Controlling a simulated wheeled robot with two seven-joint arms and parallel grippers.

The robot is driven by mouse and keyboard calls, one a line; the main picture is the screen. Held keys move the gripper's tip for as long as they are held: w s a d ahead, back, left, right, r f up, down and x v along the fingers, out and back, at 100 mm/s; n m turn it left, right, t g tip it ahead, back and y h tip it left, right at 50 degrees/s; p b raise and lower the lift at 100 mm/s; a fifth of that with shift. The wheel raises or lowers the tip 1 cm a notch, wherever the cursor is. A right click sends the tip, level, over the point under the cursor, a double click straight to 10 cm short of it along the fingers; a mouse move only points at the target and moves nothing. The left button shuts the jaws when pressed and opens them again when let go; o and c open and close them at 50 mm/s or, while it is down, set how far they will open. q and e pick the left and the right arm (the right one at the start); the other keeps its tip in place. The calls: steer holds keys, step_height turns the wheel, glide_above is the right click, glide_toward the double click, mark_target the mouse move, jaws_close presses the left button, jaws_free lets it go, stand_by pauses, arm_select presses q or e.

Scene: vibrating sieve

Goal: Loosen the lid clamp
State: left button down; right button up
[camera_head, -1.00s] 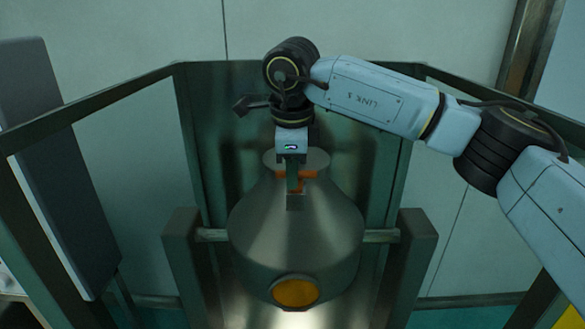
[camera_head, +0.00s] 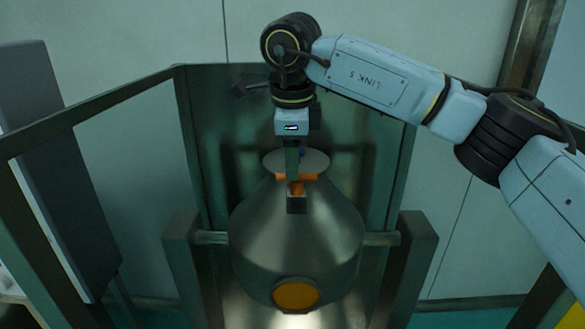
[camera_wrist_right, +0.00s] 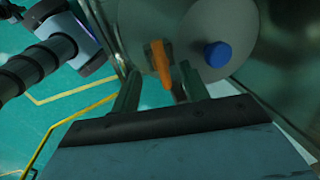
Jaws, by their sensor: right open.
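The lid clamp (camera_head: 297,186) is orange with a dark block below it, at the front edge of the round grey lid (camera_head: 318,161) on the metal vessel (camera_head: 297,238). In the right wrist view the orange clamp part (camera_wrist_right: 161,62) shows between and beyond the fingertips, beside a blue knob (camera_wrist_right: 217,54) on the lid. My right gripper (camera_head: 293,172) points down just above the clamp, and its fingers (camera_wrist_right: 160,72) are apart with nothing held. In the head view the fingers overlap part of the lid. My left gripper is not in view.
The vessel hangs between two dark posts (camera_head: 418,255) on side shafts. A metal guard frame (camera_head: 95,114) surrounds it left, right and behind. A yellow-orange round cap (camera_head: 296,294) sits low on the vessel's front. A tall grey panel (camera_head: 62,170) stands at the left.

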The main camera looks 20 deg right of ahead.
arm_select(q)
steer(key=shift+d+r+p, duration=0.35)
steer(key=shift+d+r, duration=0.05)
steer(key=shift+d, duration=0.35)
arm_select(e)
step_height(320, 180, up, 9)
steer(key=s, duration=0.1)
steer(key=shift+s+a+r, duration=0.2)
steer(key=shift+s+a, duration=0.1)
steer(key=shift+s, duration=0.1)
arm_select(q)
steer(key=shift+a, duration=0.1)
